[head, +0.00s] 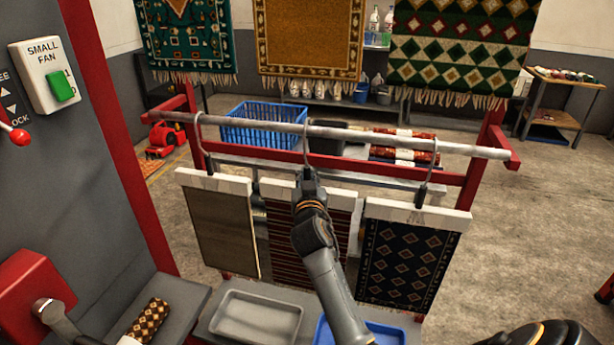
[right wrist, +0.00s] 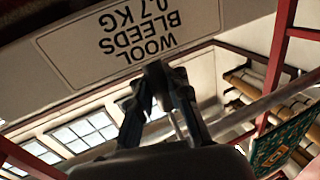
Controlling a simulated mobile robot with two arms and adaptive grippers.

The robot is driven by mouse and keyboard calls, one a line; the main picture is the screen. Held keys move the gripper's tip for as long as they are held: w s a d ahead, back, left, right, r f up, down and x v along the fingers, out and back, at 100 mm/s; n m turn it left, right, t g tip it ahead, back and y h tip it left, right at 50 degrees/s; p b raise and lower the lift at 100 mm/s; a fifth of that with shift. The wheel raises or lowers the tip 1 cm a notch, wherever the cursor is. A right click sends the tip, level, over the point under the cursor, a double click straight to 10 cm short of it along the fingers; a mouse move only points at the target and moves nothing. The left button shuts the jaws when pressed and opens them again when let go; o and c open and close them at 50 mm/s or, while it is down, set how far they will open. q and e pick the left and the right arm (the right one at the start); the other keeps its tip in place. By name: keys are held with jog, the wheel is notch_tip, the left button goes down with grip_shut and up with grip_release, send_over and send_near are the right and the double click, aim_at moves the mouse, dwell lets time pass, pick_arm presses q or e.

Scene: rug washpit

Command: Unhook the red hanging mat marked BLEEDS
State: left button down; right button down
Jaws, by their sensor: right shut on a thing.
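The red striped mat (head: 284,235) hangs in the middle of three mats, below a horizontal rail (head: 400,139). Its pale hanger bar (head: 272,188) is partly covered by my right gripper. In the right wrist view a label (right wrist: 130,42) on the bar reads WOOL BLEEDS 0.7 KG, upside down. My right gripper (head: 308,178) is at the middle of this bar, shut on the hanger; its fingers also show in the wrist view (right wrist: 163,90). The metal hook (head: 305,138) rises to the rail; whether it still rests there is hard to tell.
A brown mat (head: 224,230) hangs close on the left and a dark blue diamond mat (head: 402,262) on the right. Below are a grey tray (head: 257,314) and a blue tray (head: 385,336). A control panel (head: 50,190) stands at the left. Larger rugs hang behind.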

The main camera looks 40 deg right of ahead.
aim_at(307, 167)
jog(key=shift+r+p, duration=1.1)
jog(key=shift+r, duration=0.6)
jog(key=shift+a+f, duration=0.1)
